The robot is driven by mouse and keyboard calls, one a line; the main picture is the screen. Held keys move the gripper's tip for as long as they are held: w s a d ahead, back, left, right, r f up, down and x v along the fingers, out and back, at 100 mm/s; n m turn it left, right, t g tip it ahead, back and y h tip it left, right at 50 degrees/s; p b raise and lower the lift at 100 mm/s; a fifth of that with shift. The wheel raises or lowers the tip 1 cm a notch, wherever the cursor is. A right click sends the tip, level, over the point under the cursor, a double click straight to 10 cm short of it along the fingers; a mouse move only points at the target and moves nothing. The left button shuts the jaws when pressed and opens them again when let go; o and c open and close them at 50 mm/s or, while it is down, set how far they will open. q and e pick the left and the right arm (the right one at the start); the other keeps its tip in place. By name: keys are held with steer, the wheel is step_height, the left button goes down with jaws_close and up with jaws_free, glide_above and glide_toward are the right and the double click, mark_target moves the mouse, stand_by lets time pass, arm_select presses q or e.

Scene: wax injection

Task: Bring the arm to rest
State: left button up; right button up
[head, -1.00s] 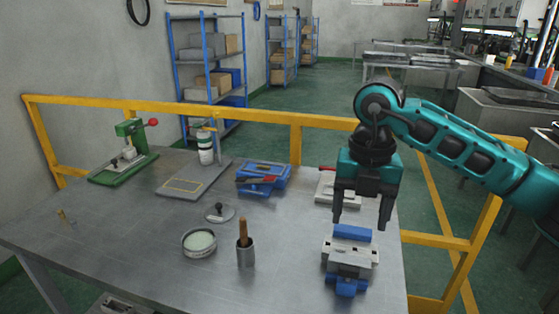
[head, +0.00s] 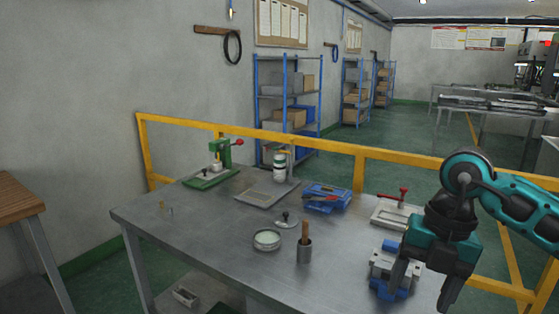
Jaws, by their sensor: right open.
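My right gripper (head: 422,287) shows in the head view at the right, over the right side of the metal table (head: 215,248). Its two fingers point down and stand apart, with nothing seen between them. A grey and blue clamp-like block (head: 386,272) sits on the table just left of the gripper, partly hidden behind a finger. Whether they touch is hard to tell. The right arm is teal and comes in from the right edge. My left gripper is not in view.
On the table stand a green press (head: 216,165), a blue tool tray (head: 327,197), a round dish (head: 267,239), a cup with a wooden handle (head: 304,248) and a red-handled clamp (head: 397,211). A yellow rail (head: 330,144) runs behind. A wooden-topped bench (head: 22,200) stands at left.

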steer(key=s+a+n+g+y, duration=0.1)
steer(key=s+a+y, duration=0.2)
steer(key=a+y, duration=0.6)
steer(key=s+a+n+g+y, duration=0.1)
steer(key=s+a+g+y, duration=0.15)
steer(key=a+y, duration=0.6)
steer(key=w+d+f+m+t+h, duration=0.15)
steer(key=w+m+t, duration=0.45)
steer(key=m+t, duration=1.05)
steer(key=d+f+m+t+h, duration=0.5)
steer(key=f+m+h, duration=0.3)
steer(key=f+h, duration=0.1)
steer(key=s+d+f+m+g+h, duration=0.3)
steer(key=s+f, duration=0.3)
steer(key=f, duration=0.3)
steer(key=s+d+f+m+g+h, duration=0.3)
steer(key=s+f, duration=0.3)
steer(key=f, duration=0.3)
steer(key=shift+d+f+g+h, duration=0.25)
steer(key=shift+d+g+h, duration=0.15)
steer(key=shift+d, duration=0.1)
